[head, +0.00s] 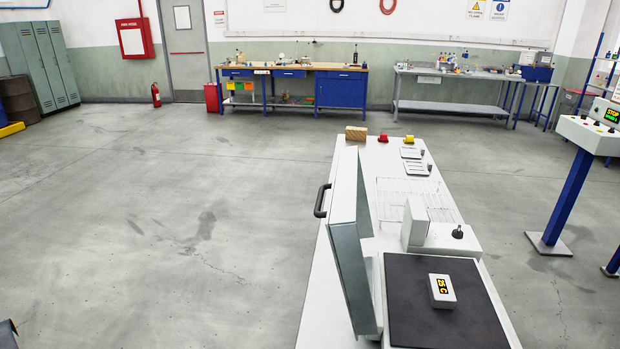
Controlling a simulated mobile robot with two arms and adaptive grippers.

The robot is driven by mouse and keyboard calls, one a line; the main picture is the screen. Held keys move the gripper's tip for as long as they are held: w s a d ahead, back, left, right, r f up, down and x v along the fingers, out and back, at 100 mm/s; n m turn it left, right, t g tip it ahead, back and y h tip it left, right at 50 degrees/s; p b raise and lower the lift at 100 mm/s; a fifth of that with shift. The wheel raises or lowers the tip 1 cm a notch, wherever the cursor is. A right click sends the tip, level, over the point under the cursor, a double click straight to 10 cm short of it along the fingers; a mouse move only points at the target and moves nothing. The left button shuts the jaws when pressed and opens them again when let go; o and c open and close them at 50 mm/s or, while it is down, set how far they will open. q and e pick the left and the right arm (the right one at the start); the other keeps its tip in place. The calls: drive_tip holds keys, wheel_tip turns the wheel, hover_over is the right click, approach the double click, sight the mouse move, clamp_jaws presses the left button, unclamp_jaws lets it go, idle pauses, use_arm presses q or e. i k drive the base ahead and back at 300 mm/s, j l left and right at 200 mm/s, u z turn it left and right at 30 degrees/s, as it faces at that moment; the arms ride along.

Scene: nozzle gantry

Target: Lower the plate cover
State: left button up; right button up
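The plate cover (349,255) is a grey-white metal panel. It stands open, nearly upright, along the left side of the black plate (432,310). A black bar handle (321,201) sits on the cover's left outer face, toward its far end. The black plate lies uncovered on the white bench (322,290). A small white box with a yellow-on-black readout (441,291) rests on the plate. Neither gripper is clearly in view. A dark piece is cut off at the lower left corner, and I cannot tell what it is.
A white housing with a dark knob (457,232) stands just behind the plate. A wooden block (356,133), a red button (383,138) and a yellow button (409,139) are at the bench's far end. A control pedestal (568,195) stands right. The floor left of the bench is clear.

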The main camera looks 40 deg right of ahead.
sight(347, 221)
drive_tip(key=i+j+z, duration=0.15)
drive_tip(key=z, duration=0.35)
drive_tip(key=i+j+z, duration=0.25)
drive_tip(key=z, duration=0.2)
drive_tip(key=i+j+z, duration=0.15)
drive_tip(key=j+z, duration=0.15)
drive_tip(key=z, duration=0.2)
drive_tip(key=i+j+z, duration=0.1)
drive_tip(key=j+z, duration=0.6)
drive_tip(key=z, duration=0.25)
